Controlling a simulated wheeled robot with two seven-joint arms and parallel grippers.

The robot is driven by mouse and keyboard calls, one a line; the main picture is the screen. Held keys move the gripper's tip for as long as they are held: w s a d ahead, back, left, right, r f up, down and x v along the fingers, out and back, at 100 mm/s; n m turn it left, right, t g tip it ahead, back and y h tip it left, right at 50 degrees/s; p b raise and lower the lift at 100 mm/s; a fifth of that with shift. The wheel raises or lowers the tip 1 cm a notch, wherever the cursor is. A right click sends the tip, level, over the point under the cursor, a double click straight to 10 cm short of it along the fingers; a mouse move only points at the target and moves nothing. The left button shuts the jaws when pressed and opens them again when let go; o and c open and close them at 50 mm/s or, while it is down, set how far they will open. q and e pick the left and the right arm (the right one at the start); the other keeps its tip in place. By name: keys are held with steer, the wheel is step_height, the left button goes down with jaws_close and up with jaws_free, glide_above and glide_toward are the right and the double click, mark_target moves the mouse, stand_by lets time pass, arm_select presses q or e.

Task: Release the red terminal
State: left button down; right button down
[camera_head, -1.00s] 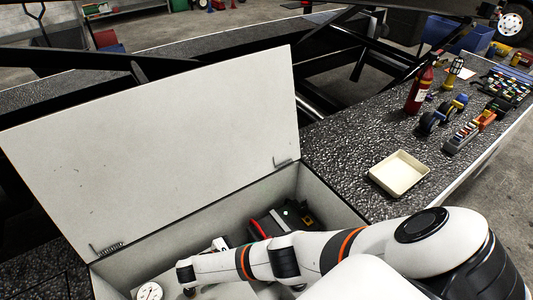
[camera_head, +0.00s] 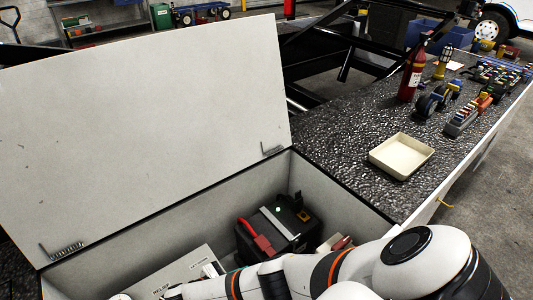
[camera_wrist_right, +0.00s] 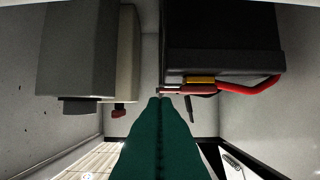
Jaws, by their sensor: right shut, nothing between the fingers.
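A black battery (camera_head: 290,232) sits in the open white box. A red terminal clamp (camera_head: 263,244) with a thick red cable (camera_head: 246,227) lies at its near left side. In the right wrist view, the dark battery (camera_wrist_right: 222,45) fills the upper right, with the red terminal (camera_wrist_right: 174,90) and the red cable (camera_wrist_right: 258,88) along its edge. My right gripper (camera_wrist_right: 160,101) has green fingers, shut and empty, with the tips close to the red terminal. I cannot tell whether they touch it. My right gripper is not clearly visible in the head view. My left gripper is out of view.
The box's raised lid (camera_head: 150,130) stands behind it. A grey block (camera_wrist_right: 85,50) stands left of the battery in the wrist view.

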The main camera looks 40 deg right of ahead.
mark_target(265, 246)
steer(key=shift+f, duration=0.5)
steer(key=b+x, duration=0.3)
steer(key=x, duration=0.7)
steer(key=shift+s+d, duration=0.1)
steer(key=shift+s, duration=0.05)
